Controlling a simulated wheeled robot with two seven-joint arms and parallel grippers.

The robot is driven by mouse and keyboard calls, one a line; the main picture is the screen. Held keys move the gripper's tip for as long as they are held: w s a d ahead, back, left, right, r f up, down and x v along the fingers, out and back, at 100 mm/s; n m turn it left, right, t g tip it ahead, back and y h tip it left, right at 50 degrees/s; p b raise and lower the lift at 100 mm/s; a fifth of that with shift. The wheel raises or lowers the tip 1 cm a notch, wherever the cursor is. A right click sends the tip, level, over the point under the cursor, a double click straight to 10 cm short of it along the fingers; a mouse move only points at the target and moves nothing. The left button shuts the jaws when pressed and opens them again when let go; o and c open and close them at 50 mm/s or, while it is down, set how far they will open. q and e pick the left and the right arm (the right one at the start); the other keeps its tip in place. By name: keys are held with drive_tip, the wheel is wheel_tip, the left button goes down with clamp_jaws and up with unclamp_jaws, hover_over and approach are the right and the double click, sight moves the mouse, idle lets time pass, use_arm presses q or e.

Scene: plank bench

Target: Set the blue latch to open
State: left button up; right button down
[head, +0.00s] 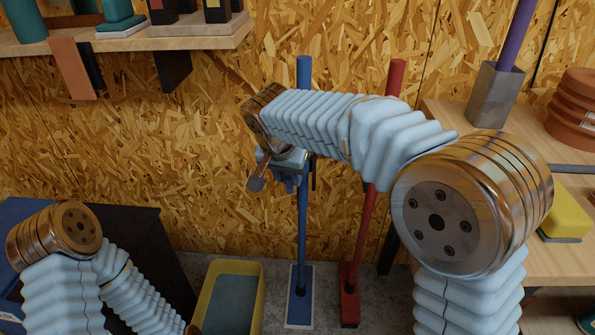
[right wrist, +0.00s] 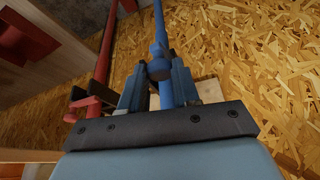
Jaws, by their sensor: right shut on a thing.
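The blue post (head: 303,215) stands upright from a blue floor plate in front of the wall. In the right wrist view a blue rounded knob on a bar, which looks like the blue latch's handle (right wrist: 159,68), sits between my fingers. My right gripper (head: 290,174) is at mid-height of the blue post, partly hidden by my own arm. In the right wrist view the right gripper (right wrist: 158,80) is shut on that blue handle. I cannot tell the latch's position. My left arm shows at lower left; its gripper is out of view.
A red post (head: 367,230) stands close right of the blue one, with a red fitting (right wrist: 92,103) beside my gripper. A yellow-rimmed bin (head: 256,300) is on the floor at left. A wooden shelf (head: 130,43) and a bench (head: 450,118) flank the posts.

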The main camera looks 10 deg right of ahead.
use_arm(q)
drive_tip(key=shift+w+a+r+p, duration=0.15)
drive_tip(key=shift+a+r+p, duration=0.25)
drive_tip(key=shift+r+p, duration=0.15)
use_arm(e)
drive_tip(key=shift+w+a+r+m+g+h, duration=0.1)
drive_tip(key=shift+w+a+m+g+h, duration=0.15)
drive_tip(key=shift+a+m, duration=0.55)
drive_tip(key=shift+w+a+m+g+h, duration=0.15)
drive_tip(key=shift+a+m+h, duration=0.25)
drive_tip(key=shift+m, duration=0.7)
drive_tip(key=c, duration=0.8)
unclamp_jaws()
use_arm(q)
drive_tip(key=shift+r+p, duration=0.5)
drive_tip(key=shift+r, duration=0.15)
use_arm(e)
drive_tip(key=v, duration=1.3)
drive_tip(key=shift+s+a+r, duration=0.15)
drive_tip(key=shift+r, duration=0.2)
